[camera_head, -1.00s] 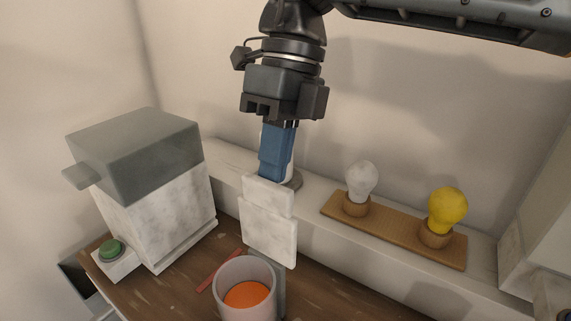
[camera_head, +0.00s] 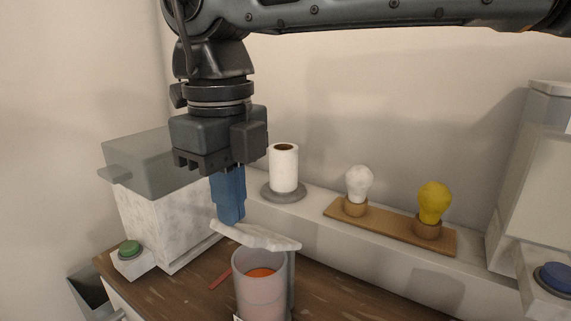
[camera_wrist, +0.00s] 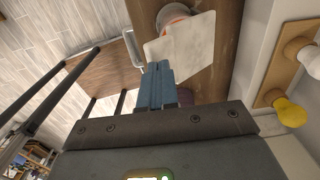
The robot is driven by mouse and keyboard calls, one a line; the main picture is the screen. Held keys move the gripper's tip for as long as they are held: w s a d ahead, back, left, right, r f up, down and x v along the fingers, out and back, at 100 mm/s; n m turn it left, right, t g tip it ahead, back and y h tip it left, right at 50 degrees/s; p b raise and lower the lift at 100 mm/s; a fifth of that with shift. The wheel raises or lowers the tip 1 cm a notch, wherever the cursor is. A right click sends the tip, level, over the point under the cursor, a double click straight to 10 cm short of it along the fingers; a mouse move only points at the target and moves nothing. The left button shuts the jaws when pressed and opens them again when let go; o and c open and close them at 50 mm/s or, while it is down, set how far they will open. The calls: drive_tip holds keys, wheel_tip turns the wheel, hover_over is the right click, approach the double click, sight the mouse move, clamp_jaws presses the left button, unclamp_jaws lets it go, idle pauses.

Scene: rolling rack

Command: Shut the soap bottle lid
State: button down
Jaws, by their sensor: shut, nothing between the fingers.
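The soap bottle (camera_head: 262,298) is a translucent cup with orange content, standing on the wooden counter in the head view. Its white marbled lid (camera_head: 262,238) is tilted low, close to flat, above the cup's mouth, with a gap still showing the orange inside. My gripper (camera_head: 231,221) has blue fingers, shut and empty, pointing down at the lid's left part; the tips are touching it or very close. In the wrist view the fingertips (camera_wrist: 158,68) reach the near edge of the lid (camera_wrist: 188,47). The lid hides most of the bottle (camera_wrist: 176,14) there.
A marbled box with a grey lid (camera_head: 158,158) and a green button (camera_head: 129,248) stand at left. A paper roll (camera_head: 284,168) is on the ledge behind. A wooden board (camera_head: 390,226) holds white and yellow bulbs. A red stick (camera_head: 220,278) lies left of the bottle.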

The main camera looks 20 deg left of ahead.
drive_tip(key=s+f+b, duration=0.5)
drive_tip(key=f, duration=0.1)
drive_tip(key=shift+a+f, duration=0.35)
drive_tip(key=shift+w, duration=0.1)
drive_tip(key=s+a+r+p, duration=0.1)
drive_tip(key=s+r, duration=0.6)
drive_tip(key=s, duration=0.1)
drive_tip(key=shift+s, duration=0.15)
idle(0.7)
drive_tip(key=shift+a, duration=0.15)
